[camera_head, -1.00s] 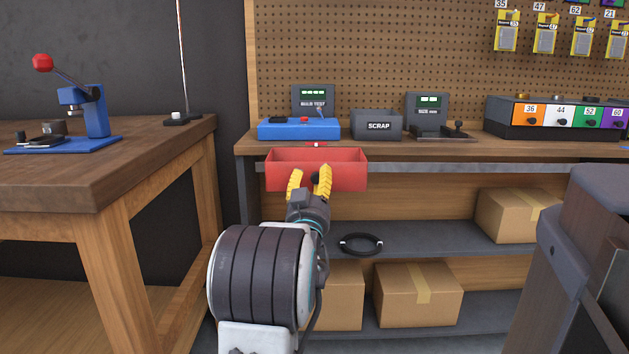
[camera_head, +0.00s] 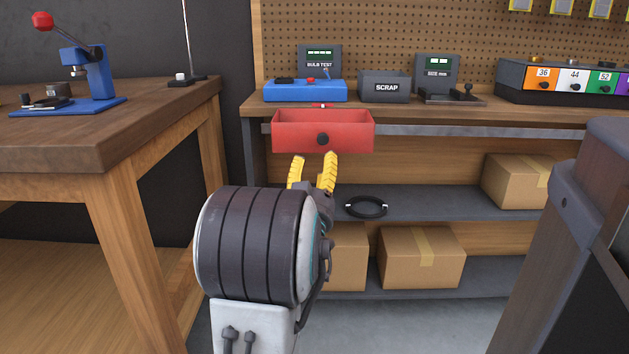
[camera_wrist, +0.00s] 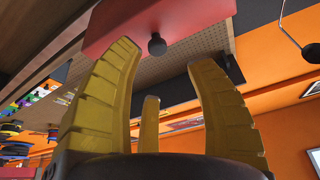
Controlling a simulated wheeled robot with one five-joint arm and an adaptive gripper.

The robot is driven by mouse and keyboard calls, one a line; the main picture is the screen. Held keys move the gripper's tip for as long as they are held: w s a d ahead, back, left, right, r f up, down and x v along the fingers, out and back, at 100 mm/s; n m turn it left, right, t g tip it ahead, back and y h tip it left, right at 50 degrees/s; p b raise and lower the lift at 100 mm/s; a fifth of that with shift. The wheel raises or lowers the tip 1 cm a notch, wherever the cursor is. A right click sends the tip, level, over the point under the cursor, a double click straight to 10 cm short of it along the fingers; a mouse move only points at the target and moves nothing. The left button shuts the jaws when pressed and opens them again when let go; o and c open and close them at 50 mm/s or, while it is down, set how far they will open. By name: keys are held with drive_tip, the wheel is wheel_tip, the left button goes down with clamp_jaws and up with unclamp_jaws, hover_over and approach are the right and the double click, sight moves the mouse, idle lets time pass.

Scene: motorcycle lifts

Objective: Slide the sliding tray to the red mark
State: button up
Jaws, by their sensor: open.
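The sliding tray (camera_head: 350,132) is a red open box with a round dark knob (camera_head: 322,139) on its front. It hangs under the front edge of the workbench, below the blue bulb tester. A small red mark (camera_head: 321,105) shows on the bench edge just above the tray. My gripper (camera_head: 314,157) has yellow fingers. They are spread and empty, just below the knob in the head view. In the wrist view the tray's red underside and front (camera_wrist: 165,15) fill the top, and the knob (camera_wrist: 157,46) shows between the spread fingers (camera_wrist: 163,68), apart from them.
A grey rail (camera_head: 470,130) runs along the bench front, right of the tray. A wooden table (camera_head: 110,130) stands left. A dark post-like object (camera_head: 570,220) stands at the right.

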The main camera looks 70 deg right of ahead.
drive_tip(key=shift+v, duration=1.9)
